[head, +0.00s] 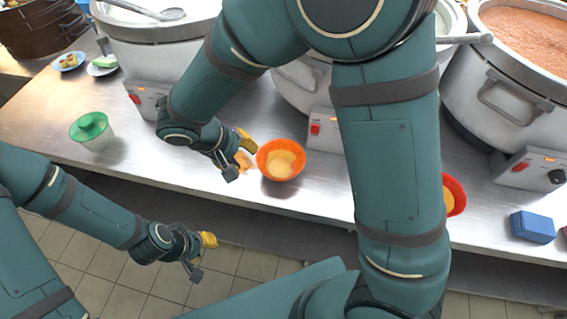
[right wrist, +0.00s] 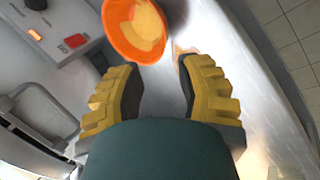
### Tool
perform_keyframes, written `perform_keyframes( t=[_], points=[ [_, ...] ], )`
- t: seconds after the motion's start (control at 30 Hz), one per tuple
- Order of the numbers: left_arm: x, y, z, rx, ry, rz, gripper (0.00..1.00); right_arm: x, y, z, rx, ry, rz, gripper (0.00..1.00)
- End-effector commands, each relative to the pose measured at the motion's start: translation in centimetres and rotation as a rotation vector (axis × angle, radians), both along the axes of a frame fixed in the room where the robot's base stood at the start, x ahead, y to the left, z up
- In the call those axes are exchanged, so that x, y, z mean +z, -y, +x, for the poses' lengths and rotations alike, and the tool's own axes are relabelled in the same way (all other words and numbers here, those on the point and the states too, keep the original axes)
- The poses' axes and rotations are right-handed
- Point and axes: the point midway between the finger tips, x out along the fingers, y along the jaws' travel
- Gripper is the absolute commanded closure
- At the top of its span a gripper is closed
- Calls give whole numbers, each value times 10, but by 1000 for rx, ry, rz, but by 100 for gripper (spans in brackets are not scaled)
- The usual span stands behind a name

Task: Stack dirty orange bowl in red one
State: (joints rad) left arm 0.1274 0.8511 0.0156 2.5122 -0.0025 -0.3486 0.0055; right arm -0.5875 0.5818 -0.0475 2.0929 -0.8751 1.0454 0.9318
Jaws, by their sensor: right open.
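The orange bowl (head: 264,155) stands upright on the steel counter, with pale yellowish residue inside. The red bowl (head: 460,195) stands further right on the counter, mostly hidden behind my right arm; some yellowish residue shows in it. My right gripper (head: 238,157) is open and empty just left of the orange bowl. In the right wrist view, its yellow-padded fingers (right wrist: 157,68) are spread, and the orange bowl (right wrist: 112,32) lies just beyond their tips, slightly left of centre. My left gripper (head: 203,257) looks open and empty, in front of the counter over the tiled floor.
Large stockpots (head: 152,45) line the back of the counter, with control boxes (head: 323,136) at their bases. Bare counter (head: 325,190) lies right of the orange bowl.

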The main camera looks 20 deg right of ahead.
Motion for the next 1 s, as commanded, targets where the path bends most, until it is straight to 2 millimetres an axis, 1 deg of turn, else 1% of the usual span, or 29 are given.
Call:
perform_keyframes(
  t=[0.03,0.1,0.23,0.53,0.7,0.8,0.9,1.0],
  points=[
    [-4,0,1,0,1,0,66,-13,6,1,-1,-4,-2,64],
    [-7,0,1,1,3,0,66,-25,11,2,-2,-4,-1,64],
    [-11,0,2,2,5,1,66,-43,20,5,0,-5,0,64],
    [-15,0,3,2,7,1,66,-63,29,7,0,-5,1,64],
    [-22,-1,4,2,10,1,66,-88,37,7,0,-7,0,64],
    [-24,-1,5,2,12,3,66,-98,42,9,-1,-5,2,64],
    [-25,-1,5,2,12,3,66,-103,45,10,0,-4,2,64],
    [-24,-1,5,3,13,3,66,-104,46,10,0,-4,2,64]
  ],
)
